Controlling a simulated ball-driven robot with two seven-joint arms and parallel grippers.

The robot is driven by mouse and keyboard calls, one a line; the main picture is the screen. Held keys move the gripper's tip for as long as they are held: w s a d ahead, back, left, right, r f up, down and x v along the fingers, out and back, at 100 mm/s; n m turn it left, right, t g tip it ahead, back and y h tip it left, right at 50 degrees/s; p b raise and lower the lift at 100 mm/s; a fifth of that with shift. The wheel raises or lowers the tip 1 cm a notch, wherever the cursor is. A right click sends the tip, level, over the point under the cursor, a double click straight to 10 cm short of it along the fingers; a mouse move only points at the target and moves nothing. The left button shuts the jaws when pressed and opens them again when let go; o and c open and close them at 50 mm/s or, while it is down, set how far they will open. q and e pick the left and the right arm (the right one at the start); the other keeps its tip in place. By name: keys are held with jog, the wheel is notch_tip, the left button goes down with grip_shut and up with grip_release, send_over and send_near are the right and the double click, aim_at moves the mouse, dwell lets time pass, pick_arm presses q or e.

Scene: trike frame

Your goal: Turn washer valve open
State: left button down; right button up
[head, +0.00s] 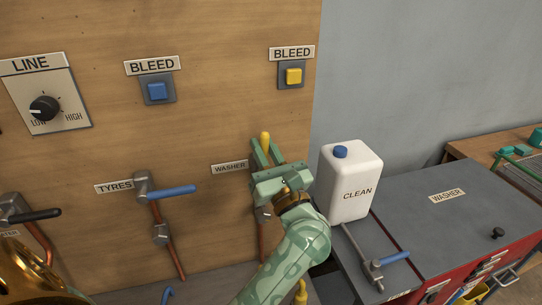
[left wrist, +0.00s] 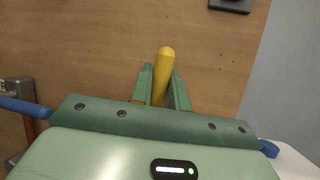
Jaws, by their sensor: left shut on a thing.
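The washer valve's yellow handle (head: 265,140) points up the wooden panel, to the right of the small WASHER label (head: 230,168). My left gripper (head: 266,154) is shut on this handle, with a finger on each side and the rounded tip sticking out beyond them. The left wrist view also shows the yellow handle (left wrist: 164,75) between the green fingers (left wrist: 161,85). The valve body is hidden behind my gripper and wrist. A bit of its pipe (head: 263,215) shows below. My right gripper is not in view.
The TYRES valve with a blue handle (head: 172,191) is to the left. Blue (head: 156,91) and yellow (head: 293,76) BLEED buttons sit above.

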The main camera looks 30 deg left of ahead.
pick_arm(q)
jog(key=shift+s+a+f+n+g, duration=0.1)
jog(key=shift+s+a+n+g, duration=0.1)
jog(key=shift+n+g, duration=0.25)
jog(key=c, duration=1.3)
grip_release()
jog(key=shift+c, duration=0.2)
jog(key=shift+b, duration=0.35)
